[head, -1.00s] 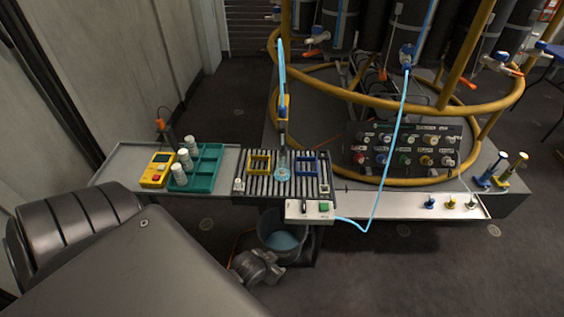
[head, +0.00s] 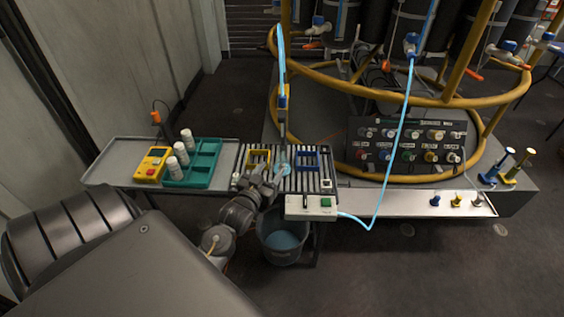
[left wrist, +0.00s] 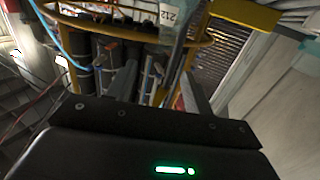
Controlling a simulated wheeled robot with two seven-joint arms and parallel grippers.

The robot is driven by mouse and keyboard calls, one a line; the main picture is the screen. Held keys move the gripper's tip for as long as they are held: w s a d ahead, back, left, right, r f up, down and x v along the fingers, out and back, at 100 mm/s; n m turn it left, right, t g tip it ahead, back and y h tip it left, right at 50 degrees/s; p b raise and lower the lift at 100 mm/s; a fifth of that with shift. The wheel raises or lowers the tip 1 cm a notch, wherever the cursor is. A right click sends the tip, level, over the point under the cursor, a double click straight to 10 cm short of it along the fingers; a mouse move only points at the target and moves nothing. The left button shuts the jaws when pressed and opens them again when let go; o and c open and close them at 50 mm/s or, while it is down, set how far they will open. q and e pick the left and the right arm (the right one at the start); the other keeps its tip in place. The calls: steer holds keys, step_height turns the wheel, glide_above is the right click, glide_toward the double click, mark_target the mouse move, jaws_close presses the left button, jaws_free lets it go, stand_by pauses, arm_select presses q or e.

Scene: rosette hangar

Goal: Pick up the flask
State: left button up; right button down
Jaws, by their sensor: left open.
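The flask (head: 284,168) is clear glass with a light blue bottom. It stands on the slatted rack (head: 308,183), below the hanging dispenser, between the yellow and blue frames. My left gripper (head: 266,178) is open at the rack's front, just left of the flask. I cannot tell from the head view whether it touches the flask. In the left wrist view both fingers of the gripper (left wrist: 160,88) are apart. A clear glassy shape with a "212" label (left wrist: 168,14) shows beyond them; I cannot tell if it is the flask. My right gripper is not in view.
A teal tray (head: 205,170) with white bottles and a yellow meter (head: 153,164) stand to the left. A white switch box (head: 311,206) with a blue hose is at the rack's front right. A bucket (head: 285,236) stands below. A yellow ring rail (head: 400,181) stands behind.

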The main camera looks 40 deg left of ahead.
mark_target(280, 152)
arm_select(q)
steer(key=shift+a+x, duration=0.15)
steer(key=shift+x, duration=2.6)
steer(key=shift+a+x, duration=0.2)
steer(key=shift+x, duration=2.5)
steer(key=shift+s+r, duration=0.1)
steer(key=shift+r, duration=0.05)
jaws_close()
